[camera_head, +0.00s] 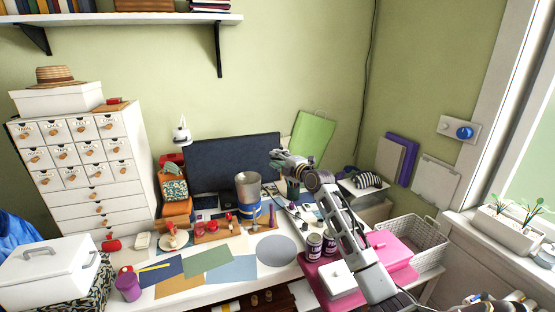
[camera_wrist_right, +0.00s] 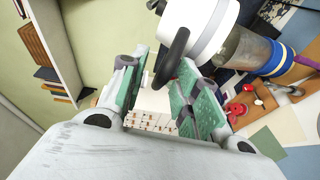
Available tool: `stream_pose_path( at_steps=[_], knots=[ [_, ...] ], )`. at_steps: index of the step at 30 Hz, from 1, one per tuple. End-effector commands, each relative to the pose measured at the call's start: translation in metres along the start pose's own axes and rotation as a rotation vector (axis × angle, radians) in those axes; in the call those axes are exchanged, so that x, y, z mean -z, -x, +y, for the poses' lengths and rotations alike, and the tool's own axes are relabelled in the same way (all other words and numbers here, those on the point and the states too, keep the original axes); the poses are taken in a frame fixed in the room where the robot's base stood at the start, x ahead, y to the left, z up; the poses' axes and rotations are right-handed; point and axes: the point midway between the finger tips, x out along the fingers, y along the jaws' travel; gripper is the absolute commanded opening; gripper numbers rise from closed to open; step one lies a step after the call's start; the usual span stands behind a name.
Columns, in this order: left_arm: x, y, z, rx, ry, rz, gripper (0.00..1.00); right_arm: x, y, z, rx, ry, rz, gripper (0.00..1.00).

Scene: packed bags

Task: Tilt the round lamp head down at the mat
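The green-padded fingers are apart. In the head view, the right gripper (camera_head: 277,160) is above the desk, in front of the dark monitor's right end. A small white lamp-like thing (camera_head: 181,133) shows at the monitor's left end. A grey round mat (camera_head: 277,250) lies flat on the desk. My left gripper is out of view.
The monitor (camera_head: 230,163) is behind. Jars (camera_head: 314,246) and a pink case (camera_head: 390,250) sit to the right. Flat coloured sheets cover the desk front.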

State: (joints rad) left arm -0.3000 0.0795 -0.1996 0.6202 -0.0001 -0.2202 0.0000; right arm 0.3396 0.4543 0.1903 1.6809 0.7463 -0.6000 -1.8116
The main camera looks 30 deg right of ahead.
Motion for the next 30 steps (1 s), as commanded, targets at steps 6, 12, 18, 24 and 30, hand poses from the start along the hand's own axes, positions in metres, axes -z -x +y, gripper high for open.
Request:
stream_pose_path(
  at_steps=[6,12,18,24,30],
  knots=[
    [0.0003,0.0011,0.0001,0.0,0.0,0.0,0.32,0.0001,-0.0047,0.0005,-0.001,0.0,0.0,0.32],
    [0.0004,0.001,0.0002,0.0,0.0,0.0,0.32,0.0002,-0.0047,0.0002,0.0,0.001,0.0,0.32],
    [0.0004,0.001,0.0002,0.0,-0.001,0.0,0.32,0.0002,-0.0047,0.0001,0.0,0.001,0.0,0.13],
    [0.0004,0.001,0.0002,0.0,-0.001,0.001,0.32,0.0001,-0.0046,0.0002,-0.001,0.001,0.0,0.0],
    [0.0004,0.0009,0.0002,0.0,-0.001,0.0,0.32,0.0001,-0.0045,0.0006,-0.001,0.001,0.0,0.0]
  ],
)
